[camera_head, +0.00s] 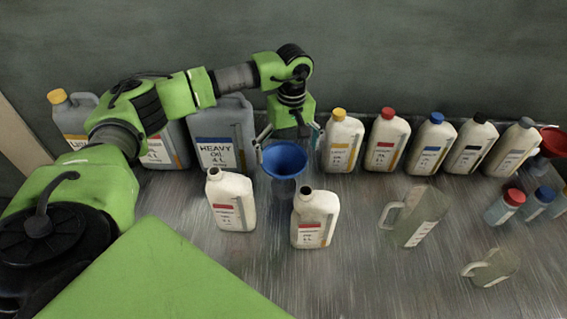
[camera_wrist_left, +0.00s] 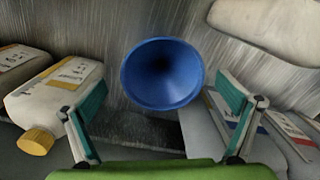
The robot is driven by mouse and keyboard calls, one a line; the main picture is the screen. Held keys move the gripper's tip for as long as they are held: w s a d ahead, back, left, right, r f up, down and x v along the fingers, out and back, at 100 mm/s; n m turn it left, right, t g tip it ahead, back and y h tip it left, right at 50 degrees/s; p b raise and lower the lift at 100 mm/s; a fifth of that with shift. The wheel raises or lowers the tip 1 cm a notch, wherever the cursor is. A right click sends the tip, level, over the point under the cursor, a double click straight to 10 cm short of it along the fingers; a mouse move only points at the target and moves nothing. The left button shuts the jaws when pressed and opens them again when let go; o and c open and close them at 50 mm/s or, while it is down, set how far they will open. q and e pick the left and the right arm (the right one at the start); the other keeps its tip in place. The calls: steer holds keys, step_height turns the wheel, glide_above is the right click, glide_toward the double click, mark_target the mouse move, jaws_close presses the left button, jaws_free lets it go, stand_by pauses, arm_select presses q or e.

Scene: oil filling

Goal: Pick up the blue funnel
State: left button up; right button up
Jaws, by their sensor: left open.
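The blue funnel (camera_head: 284,159) stands upright in the middle of the table, behind two white bottles without caps. In the left wrist view the funnel (camera_wrist_left: 162,74) shows its round mouth, centred ahead of the fingers. My left gripper (camera_head: 289,136) is above and just behind the funnel, pointing down, one finger on each side. In the left wrist view my left gripper (camera_wrist_left: 161,130) is open, and its fingers show no contact with the funnel. My right gripper is not in view.
Uncapped white bottles (camera_head: 230,201) and (camera_head: 314,219) stand close in front of the funnel. A yellow-capped bottle (camera_head: 343,143) is close on its right, and the heavy oil canister (camera_head: 221,141) on its left. A red funnel (camera_head: 553,141) is at the far right. The front middle is clear.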

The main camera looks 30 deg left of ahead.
mark_target(286, 164)
arm_select(q)
steer(key=f+p, duration=0.2)
steer(key=f, duration=0.1)
steer(key=f+p, duration=0.1)
steer(key=shift+s+a+f, duration=0.2)
steer(key=shift+a+f, duration=0.05)
steer(key=shift+w+f, duration=0.1)
steer(key=shift+f, duration=0.4)
steer(key=c, duration=0.9)
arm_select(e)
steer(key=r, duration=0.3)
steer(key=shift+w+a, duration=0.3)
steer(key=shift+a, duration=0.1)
